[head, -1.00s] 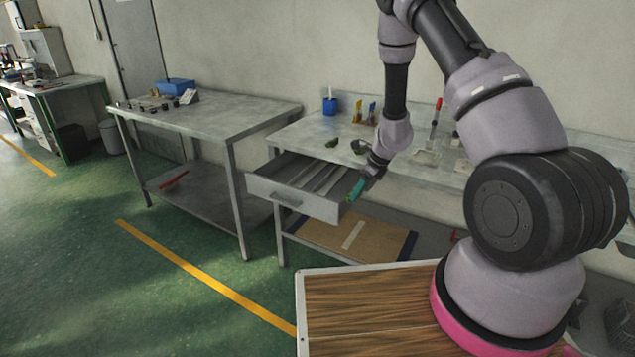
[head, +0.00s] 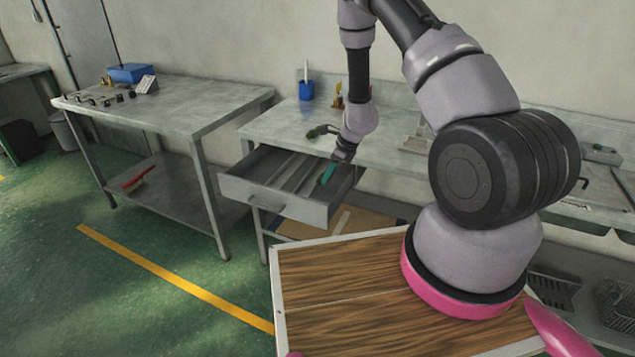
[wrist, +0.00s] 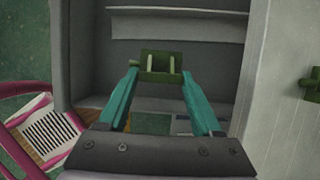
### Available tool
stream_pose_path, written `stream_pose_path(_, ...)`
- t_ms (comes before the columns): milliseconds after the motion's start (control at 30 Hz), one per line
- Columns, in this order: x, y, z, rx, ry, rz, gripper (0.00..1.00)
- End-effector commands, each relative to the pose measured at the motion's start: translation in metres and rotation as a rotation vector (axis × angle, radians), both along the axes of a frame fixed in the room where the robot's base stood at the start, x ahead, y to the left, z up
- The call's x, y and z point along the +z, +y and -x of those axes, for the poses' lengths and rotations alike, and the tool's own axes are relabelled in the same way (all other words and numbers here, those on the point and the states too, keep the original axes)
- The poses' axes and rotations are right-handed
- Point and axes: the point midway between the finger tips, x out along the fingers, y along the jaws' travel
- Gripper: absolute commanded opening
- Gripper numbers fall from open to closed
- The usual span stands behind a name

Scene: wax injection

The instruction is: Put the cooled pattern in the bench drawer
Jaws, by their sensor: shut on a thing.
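A green pattern (wrist: 155,66) is between the teal fingertips of my gripper (wrist: 157,72) in the wrist view, and the fingers are shut on it. In the head view my gripper (head: 326,176) points down at the right part of the open bench drawer (head: 268,199), and the held pattern cannot be made out there. The wrist view shows the grey drawer (wrist: 85,45) around and beneath the pattern. I cannot tell whether the pattern touches the drawer floor. Another green piece (head: 318,131) lies on the bench behind the drawer; a green piece also shows at the wrist view's right edge (wrist: 312,84).
The drawer has lengthwise dividers (head: 286,170). A blue cup (head: 306,90) stands at the back of the bench (head: 268,124). A second table (head: 180,108) with a blue bin (head: 131,73) stands to the left. My wood-topped base is close in front of the bench.

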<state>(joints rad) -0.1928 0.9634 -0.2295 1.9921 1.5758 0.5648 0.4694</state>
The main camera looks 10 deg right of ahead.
Motion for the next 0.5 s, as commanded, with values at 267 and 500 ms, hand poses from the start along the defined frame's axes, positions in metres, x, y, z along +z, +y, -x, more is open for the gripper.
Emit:
stream_pose_path(267,-0.029,0.000,0.000,0.000,-0.001,-0.001,0.05)
stream_pose_path(500,-0.063,0.000,0.000,0.000,0.001,0.001,0.05)
